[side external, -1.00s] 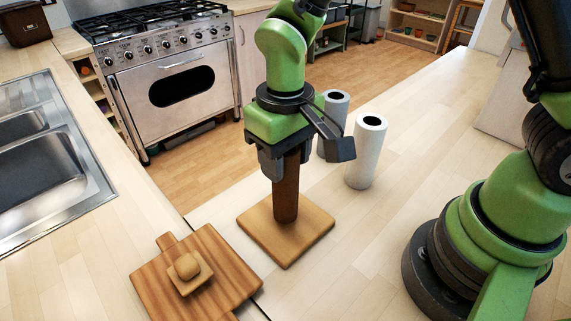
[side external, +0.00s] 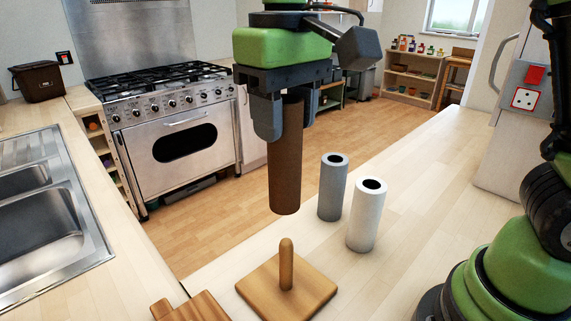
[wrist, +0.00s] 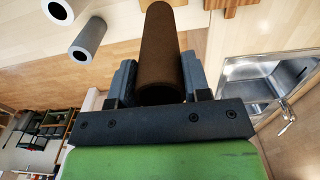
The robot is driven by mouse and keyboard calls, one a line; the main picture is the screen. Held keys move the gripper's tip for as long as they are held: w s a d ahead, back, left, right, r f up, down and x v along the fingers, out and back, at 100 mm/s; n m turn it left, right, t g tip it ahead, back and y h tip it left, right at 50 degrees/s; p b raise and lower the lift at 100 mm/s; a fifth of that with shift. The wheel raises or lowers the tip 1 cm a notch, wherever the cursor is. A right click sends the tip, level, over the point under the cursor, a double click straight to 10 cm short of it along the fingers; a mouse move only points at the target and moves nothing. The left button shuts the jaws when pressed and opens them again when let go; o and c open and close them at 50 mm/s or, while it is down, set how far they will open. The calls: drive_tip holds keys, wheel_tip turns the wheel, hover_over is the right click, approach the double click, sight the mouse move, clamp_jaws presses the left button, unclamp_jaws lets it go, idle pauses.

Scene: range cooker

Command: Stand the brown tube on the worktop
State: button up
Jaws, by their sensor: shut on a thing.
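The brown tube (side external: 286,165) hangs upright in my gripper (side external: 283,118), which is shut on its upper part. In the side view its lower end is in the air, above and apart from the wooden peg (side external: 286,262) on its square base. The wrist view also shows the brown tube (wrist: 160,50) between the two dark fingers of my gripper (wrist: 160,85). The pale worktop (side external: 420,190) lies below and to the right, with bare room on it.
A grey tube (side external: 332,190) and a white tube (side external: 366,218) stand upright on the worktop, right of the peg's base (side external: 262,296). A wooden board (side external: 200,308) lies at the front left. The sink (side external: 45,210) is at far left.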

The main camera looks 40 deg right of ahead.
drive_tip(key=w+d+f, duration=0.7)
drive_tip(key=w+f, duration=0.1)
wheel_tip(320, 180, down, 11)
drive_tip(key=shift+w+d+r, duration=0.15)
drive_tip(key=shift+w+d, duration=0.1)
drive_tip(key=shift+d, duration=0.15)
drive_tip(key=o, duration=1.1)
